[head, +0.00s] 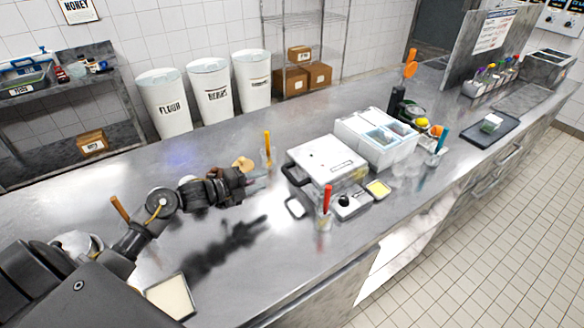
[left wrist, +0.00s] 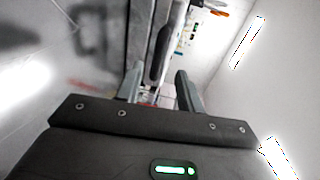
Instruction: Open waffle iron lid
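The waffle iron (head: 326,157) is a pale, square metal appliance on the steel counter in the head view. Its lid looks shut. I cannot tell for sure that this bar is the lid handle. My right gripper is not in view.
A container with a red-handled tool (head: 326,202) and a black-knobbed box (head: 350,204) stand in front of the iron. A cup with an orange-handled tool (head: 267,150) stands behind my left gripper. White bins (head: 377,138) are to the right. The counter's left front is mostly clear.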

